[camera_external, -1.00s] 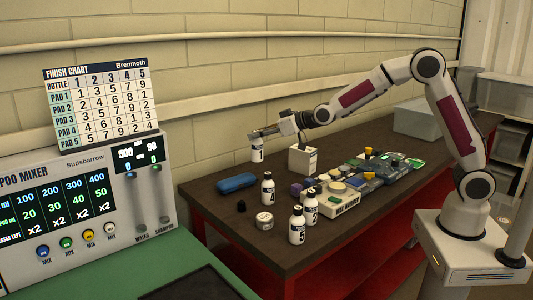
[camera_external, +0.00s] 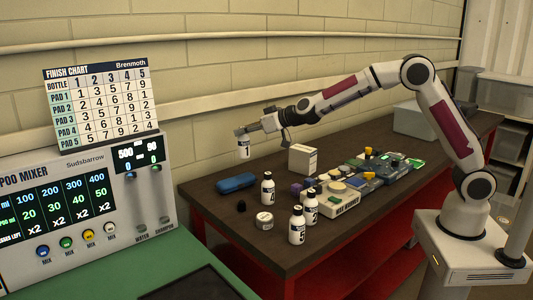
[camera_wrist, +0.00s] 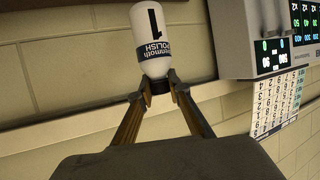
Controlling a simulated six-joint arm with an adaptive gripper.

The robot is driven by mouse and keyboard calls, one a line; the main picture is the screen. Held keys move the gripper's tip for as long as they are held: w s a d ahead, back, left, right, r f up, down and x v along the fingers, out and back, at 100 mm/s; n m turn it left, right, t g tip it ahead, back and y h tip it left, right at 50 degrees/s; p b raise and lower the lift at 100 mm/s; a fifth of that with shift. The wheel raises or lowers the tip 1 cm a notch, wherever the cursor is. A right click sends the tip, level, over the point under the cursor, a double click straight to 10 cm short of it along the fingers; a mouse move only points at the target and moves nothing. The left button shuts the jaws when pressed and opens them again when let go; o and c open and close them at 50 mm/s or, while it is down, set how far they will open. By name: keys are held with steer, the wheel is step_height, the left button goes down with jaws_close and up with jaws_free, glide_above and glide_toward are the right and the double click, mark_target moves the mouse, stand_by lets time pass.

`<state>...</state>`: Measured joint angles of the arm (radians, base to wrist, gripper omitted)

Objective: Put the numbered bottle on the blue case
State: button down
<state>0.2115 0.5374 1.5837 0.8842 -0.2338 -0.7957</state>
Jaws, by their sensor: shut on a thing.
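My gripper (camera_external: 256,128) is shut on the white bottle numbered 1 (camera_external: 243,148), holding it in the air above the far left end of the table. In the wrist view my gripper (camera_wrist: 158,82) grips the bottle's dark neck, and the "1" and "POLISH" label shows on the bottle (camera_wrist: 158,38). The blue case (camera_external: 236,183) lies closed on the table near the wall, below the held bottle. Other numbered white bottles stand on the table: bottle 4 (camera_external: 267,190), bottle 5 (camera_external: 297,227) and one beside it (camera_external: 311,208).
A white box (camera_external: 302,160) stands right of the blue case. A black cap (camera_external: 241,206) and a round tin (camera_external: 264,221) lie in front. Pads and cases (camera_external: 345,203) crowd the middle. The mixer (camera_external: 70,210) and finish chart (camera_external: 100,105) are at left.

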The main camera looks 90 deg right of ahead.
mark_target(239, 151)
steer(key=shift+w+a+r, duration=0.15)
steer(key=shift+w+r, duration=0.1)
steer(key=shift+w, duration=0.2)
steer(key=shift+w+a+r, duration=0.1)
steer(key=shift+w+r, duration=0.1)
steer(key=shift+w, duration=0.25)
steer(key=shift+w+a+r, duration=0.25)
steer(key=shift+w+r, duration=0.3)
steer(key=shift+r, duration=0.2)
steer(key=shift+a+f+n+y, duration=0.1)
steer(key=shift+a+n+y, duration=0.05)
steer(key=shift+n+y, duration=0.35)
steer(key=shift+f, duration=0.3)
steer(key=shift+t, duration=0.3)
steer(key=shift+f, duration=2.85)
steer(key=shift+f, duration=1.85)
steer(key=shift+f, duration=0.15)
